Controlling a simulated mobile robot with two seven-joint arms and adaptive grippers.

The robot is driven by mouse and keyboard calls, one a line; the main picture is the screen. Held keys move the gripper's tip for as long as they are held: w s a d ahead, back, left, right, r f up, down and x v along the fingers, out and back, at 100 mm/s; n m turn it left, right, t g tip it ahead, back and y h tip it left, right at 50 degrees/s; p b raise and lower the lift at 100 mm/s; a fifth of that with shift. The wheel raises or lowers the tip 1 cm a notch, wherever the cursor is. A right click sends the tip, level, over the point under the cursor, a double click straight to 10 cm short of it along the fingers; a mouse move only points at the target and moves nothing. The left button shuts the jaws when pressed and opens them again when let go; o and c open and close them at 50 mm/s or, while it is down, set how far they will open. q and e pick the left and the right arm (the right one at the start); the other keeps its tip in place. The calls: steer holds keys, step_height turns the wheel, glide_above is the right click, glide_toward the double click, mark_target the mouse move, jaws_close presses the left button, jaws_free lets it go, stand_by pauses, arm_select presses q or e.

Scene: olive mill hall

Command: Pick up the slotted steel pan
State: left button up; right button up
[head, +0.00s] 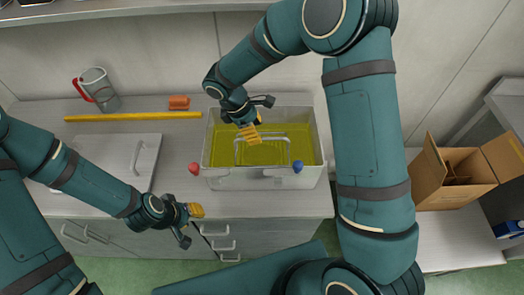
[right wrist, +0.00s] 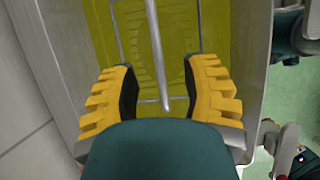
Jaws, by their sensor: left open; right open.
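The slotted steel pan (head: 289,152) sits in a grey see-through tub (head: 222,178) of yellow-green liquid, with its steel handle bar showing on top. In the right wrist view the pan's handle (right wrist: 157,60) runs up the middle, and faint slots show through the liquid behind it. My right gripper (head: 250,133) is over the tub, open; in its wrist view the handle's end lies between the two yellow fingers (right wrist: 160,95), touching neither as far as I can see. My left gripper (head: 190,222) is open and empty, at the counter's front edge left of the tub.
A red knob (head: 194,168) and a blue knob (head: 298,166) are at the tub's front corners. A cardboard box (head: 440,190) stands right.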

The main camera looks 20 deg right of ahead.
steer(key=shift+x, duration=2.65)
jaws_close()
